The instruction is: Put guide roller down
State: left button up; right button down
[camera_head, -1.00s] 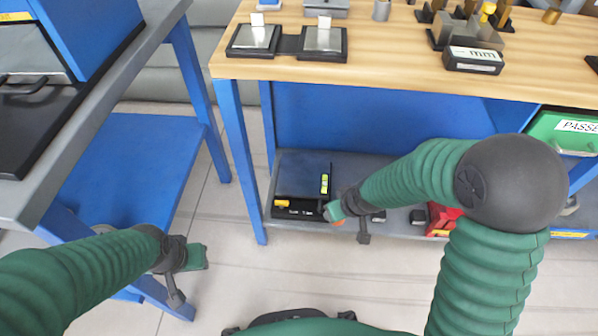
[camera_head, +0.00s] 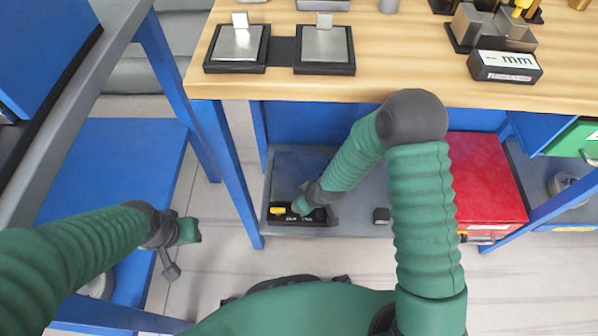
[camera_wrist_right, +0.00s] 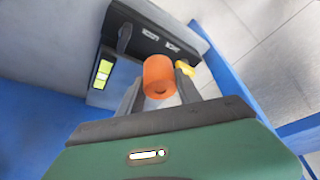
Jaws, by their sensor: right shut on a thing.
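The orange guide roller (camera_wrist_right: 160,78) shows in the right wrist view, between the two dark fingers of my right gripper (camera_wrist_right: 160,90), which is shut on it. Behind it lies a black tray (camera_wrist_right: 130,28) with pale labels, on the grey lower shelf. In the head view my right gripper (camera_head: 303,205) is low over the black tray (camera_head: 280,219), and the roller is hidden there. Whether the roller touches the tray cannot be told. My left gripper (camera_head: 188,231) hangs by the blue bench at the left, and its jaws cannot be made out.
A yellow piece (camera_head: 278,211) is at the tray's left end. A yellow-green level vial (camera_wrist_right: 103,74) is beside the tray. The wooden tabletop (camera_head: 390,65) overhangs the shelf.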

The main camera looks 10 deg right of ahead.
jog(key=w+b, duration=0.1)
jog(key=w, duration=0.2)
jog(key=w+d+f+b, duration=0.1)
jog(key=w+b, duration=0.1)
jog(key=w, duration=0.2)
jog(key=w+d+b, duration=0.1)
jog(key=w, duration=0.3)
jog(key=shift+w+d+f+b, duration=0.1)
jog(key=shift+d+f+b, duration=0.15)
jog(key=shift+b, duration=0.1)
jog(key=f+b, duration=0.3)
jog(key=shift+w+f+b, duration=0.35)
jog(key=shift+r, duration=0.2)
jog(key=shift+f, duration=0.1)
jog(key=c, duration=0.8)
grip_release()
